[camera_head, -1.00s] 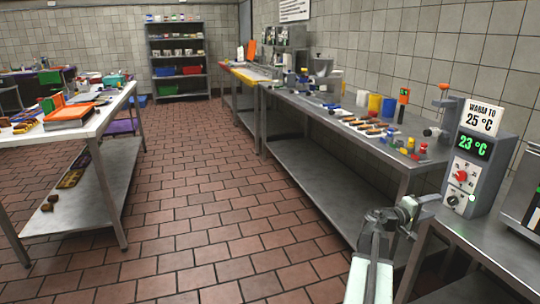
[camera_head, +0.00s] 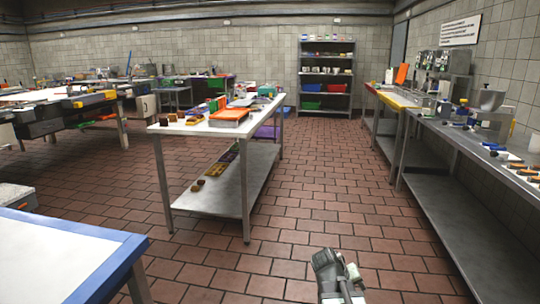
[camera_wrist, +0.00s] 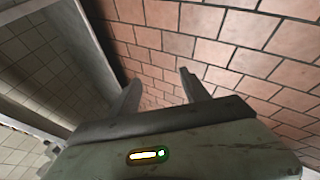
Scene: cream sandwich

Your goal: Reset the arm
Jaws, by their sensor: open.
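My gripper shows in the wrist view (camera_wrist: 160,92) with its two dark fingers spread apart and nothing between them. Red-brown floor tiles fill the gap beyond the fingers. In the head view my arm (camera_head: 335,278) is folded low at the bottom centre, over the tiled floor and clear of the tables. The fingertips cannot be made out in the head view.
A white-topped table (camera_head: 187,130) with an orange tray (camera_head: 230,115) stands ahead. A steel counter (camera_head: 470,145) runs along the right. A blue-edged table (camera_head: 125,250) is close at lower left. Tiled floor (camera_head: 330,170) between them is free. A shelf rack (camera_head: 326,72) stands at the back.

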